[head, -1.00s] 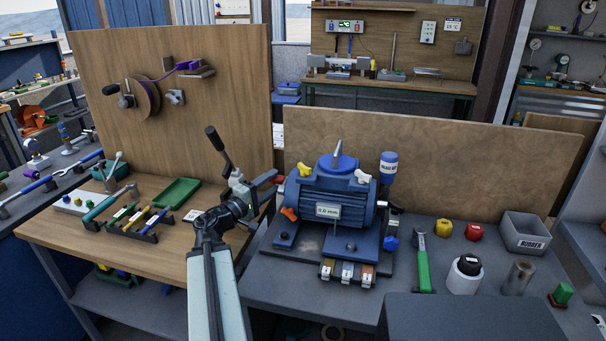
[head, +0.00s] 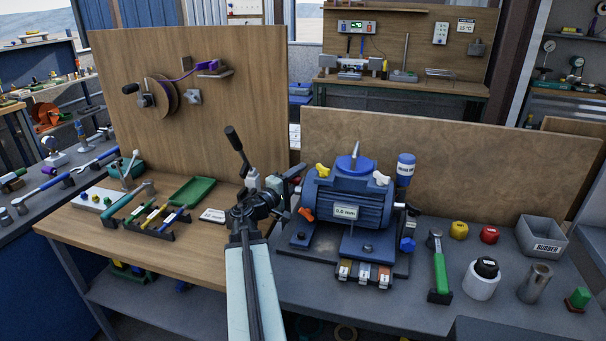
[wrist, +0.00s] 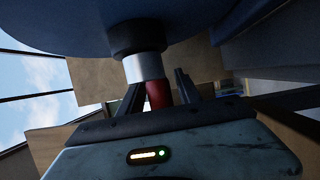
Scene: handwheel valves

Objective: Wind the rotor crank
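The blue motor (head: 345,200), with a white label plate and a cone on top, stands on the right bench. At its left end my gripper (head: 295,178) reaches in with its fingers pointing toward the motor. In the wrist view, a red grip (wrist: 157,93) sits between my two dark fingers (wrist: 157,95). A silver sleeve (wrist: 147,67) and a black collar (wrist: 138,38) join it to a blue round body (wrist: 140,15). The fingers stand apart, with a gap visible between the grip and the right finger. The head view mostly hides the red grip.
A green-handled hammer (head: 439,265), yellow (head: 459,230) and red knobs, a white jar (head: 481,280) and a grey bin (head: 541,238) stand right of the motor. A green tray (head: 193,190) and tool rack (head: 155,222) lie left. An upright wooden board (head: 200,120) stands behind my arm.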

